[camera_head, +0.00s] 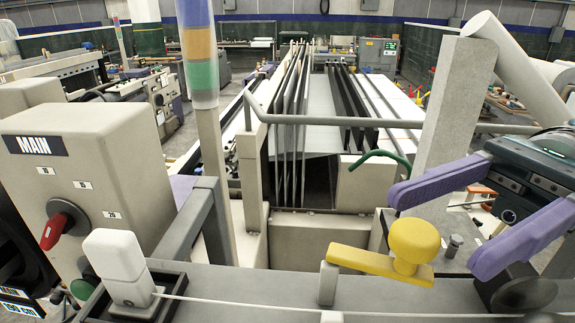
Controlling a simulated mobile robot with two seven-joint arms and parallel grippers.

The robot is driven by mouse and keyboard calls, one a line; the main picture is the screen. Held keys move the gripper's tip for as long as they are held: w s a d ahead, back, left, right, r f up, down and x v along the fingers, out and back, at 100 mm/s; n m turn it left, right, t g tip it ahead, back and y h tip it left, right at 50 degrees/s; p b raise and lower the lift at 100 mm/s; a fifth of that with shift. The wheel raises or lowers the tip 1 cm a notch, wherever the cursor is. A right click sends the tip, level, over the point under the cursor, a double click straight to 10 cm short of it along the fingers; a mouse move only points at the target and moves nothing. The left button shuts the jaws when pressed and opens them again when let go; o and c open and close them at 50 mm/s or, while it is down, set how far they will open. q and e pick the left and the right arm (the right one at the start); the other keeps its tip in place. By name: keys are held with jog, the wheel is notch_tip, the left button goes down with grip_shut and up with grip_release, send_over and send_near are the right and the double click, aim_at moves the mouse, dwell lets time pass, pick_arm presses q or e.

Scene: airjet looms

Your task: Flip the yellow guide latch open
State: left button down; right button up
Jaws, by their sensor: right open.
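The yellow guide latch (365,262) is a flat bar with a thick round knob (414,240) on its right part. Its left end meets a short grey post (328,284) on the grey loom beam in the foreground. The bar lies nearly level, sloping slightly down to the right. My right gripper (432,232) comes in from the right with two purple fingers spread wide. In the picture the knob lies near the gap between the fingertips; I cannot tell the depth between them. Nothing is held. My left gripper is not in view.
A beige MAIN switch box (90,170) with a red rotary switch (57,230) stands at the left. A white block (120,265) sits on the beam, with a thin pale rod running right from it. A green curved handle (380,158) and a grey rail (390,124) lie behind the latch.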

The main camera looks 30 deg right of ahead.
aim_at(431, 229)
jog(key=a, duration=0.4)
jog(key=shift+w, duration=0.1)
grip_shut()
dwell(0.4)
